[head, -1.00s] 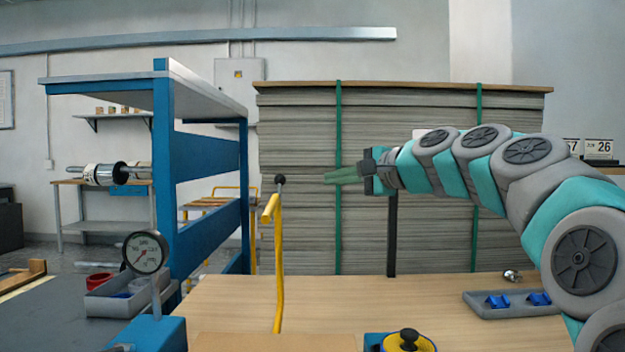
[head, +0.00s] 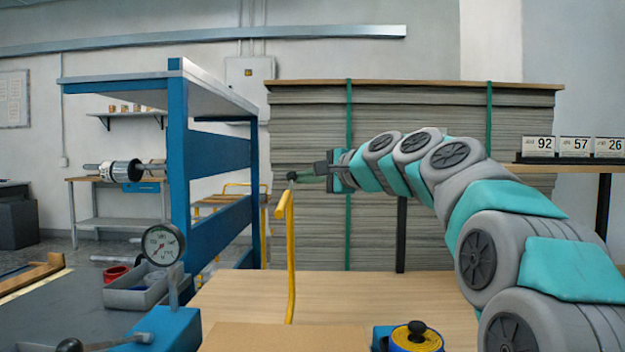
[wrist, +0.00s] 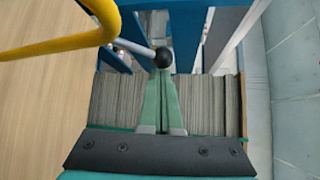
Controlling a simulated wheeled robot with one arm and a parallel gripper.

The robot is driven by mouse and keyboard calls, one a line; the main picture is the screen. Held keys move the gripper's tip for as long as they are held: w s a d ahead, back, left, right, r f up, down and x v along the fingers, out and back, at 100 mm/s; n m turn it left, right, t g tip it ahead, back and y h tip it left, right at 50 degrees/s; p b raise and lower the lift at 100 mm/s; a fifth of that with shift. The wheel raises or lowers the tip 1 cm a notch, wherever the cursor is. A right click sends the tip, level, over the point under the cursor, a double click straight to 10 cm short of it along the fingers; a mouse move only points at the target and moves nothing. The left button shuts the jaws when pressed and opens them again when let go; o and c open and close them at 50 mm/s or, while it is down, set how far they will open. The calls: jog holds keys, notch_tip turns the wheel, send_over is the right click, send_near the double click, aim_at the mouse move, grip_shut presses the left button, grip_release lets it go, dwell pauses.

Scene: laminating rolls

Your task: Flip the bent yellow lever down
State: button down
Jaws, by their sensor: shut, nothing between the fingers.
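In the wrist view the yellow lever (wrist: 62,42) enters from the upper left, and the black knob (wrist: 162,57) sits just beyond the tips of my closed fingers (wrist: 160,75). I cannot tell whether the tips touch the knob.
A blue frame (head: 178,170) with a grey top stands left of the lever. A strapped stack of grey sheets (head: 440,110) is behind my arm. A dial gauge (head: 162,244), a grey bin (head: 150,287) and a yellow-and-black round part (head: 416,338) are near the front.

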dwell(0.3)
jog(key=s+r+n+t+y+b, duration=0.1)
jog(key=s+n+t+y+b, duration=0.1)
jog(key=s+b, duration=0.65)
jog(key=s+r+n+t+y+b, duration=0.1)
jog(key=s+r+n+b, duration=0.1)
jog(key=s+b, duration=0.65)
jog(key=s+f, duration=0.6)
jog(key=s, duration=0.5)
jog(key=s+a+f, duration=0.1)
jog(key=s+f, duration=0.6)
jog(key=s, duration=0.5)
jog(key=shift+a+f, duration=0.15)
jog(key=shift+f, duration=0.05)
jog(key=shift+s, duration=0.1)
